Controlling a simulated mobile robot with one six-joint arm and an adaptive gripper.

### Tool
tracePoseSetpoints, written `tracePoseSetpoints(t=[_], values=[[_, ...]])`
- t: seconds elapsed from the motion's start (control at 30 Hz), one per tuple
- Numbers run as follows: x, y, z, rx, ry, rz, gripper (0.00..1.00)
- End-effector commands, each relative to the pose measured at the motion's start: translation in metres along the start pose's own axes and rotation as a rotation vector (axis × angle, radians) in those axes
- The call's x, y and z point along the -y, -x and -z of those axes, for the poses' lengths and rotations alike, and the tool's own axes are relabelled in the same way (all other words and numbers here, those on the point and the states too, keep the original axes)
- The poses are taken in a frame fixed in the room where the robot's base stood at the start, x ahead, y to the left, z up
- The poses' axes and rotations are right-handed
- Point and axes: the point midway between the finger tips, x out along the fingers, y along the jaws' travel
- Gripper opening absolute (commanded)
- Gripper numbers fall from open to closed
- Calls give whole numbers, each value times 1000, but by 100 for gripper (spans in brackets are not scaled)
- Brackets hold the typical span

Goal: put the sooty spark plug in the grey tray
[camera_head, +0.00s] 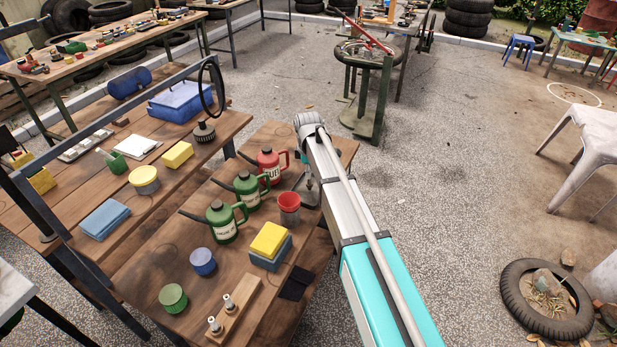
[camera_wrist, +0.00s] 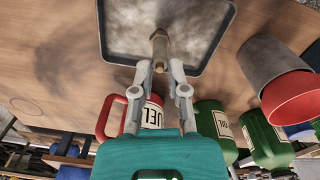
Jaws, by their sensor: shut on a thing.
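My gripper (camera_wrist: 161,72) is shut on a spark plug (camera_wrist: 159,46), which looks brownish and dull in the wrist view. The plug is over the grey tray (camera_wrist: 118,28), a shallow tray with a dark rim. I cannot tell whether the plug touches the tray floor. The visible part of the tray is otherwise empty. In the head view my arm hides much of the tray, and the plug in my gripper is too small to make out. Two other spark plugs (camera_head: 230,302) stand upright in a wooden block (camera_head: 238,318) at the front of the table.
Red (camera_head: 268,165) and green oil cans (camera_head: 222,222) stand left of my gripper. A grey cup with a red rim (camera_head: 289,207) stands close by. A yellow and blue sponge stack (camera_head: 270,242) and two round tins (camera_head: 203,262) are nearer the front.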

Motion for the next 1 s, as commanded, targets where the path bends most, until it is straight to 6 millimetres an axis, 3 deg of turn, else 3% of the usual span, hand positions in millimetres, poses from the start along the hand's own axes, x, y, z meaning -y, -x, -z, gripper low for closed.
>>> tracePoseSetpoints(t=[0.57, 0.6, 0.77, 1.0], values=[[0, -8, 1, 0, 1, 0, 0], [0, -7, 1, 0, 1, 0, 23], [0, -6, 1, 0, 1, 0, 53], [0, -6, 1, 0, 1, 0, 54]])
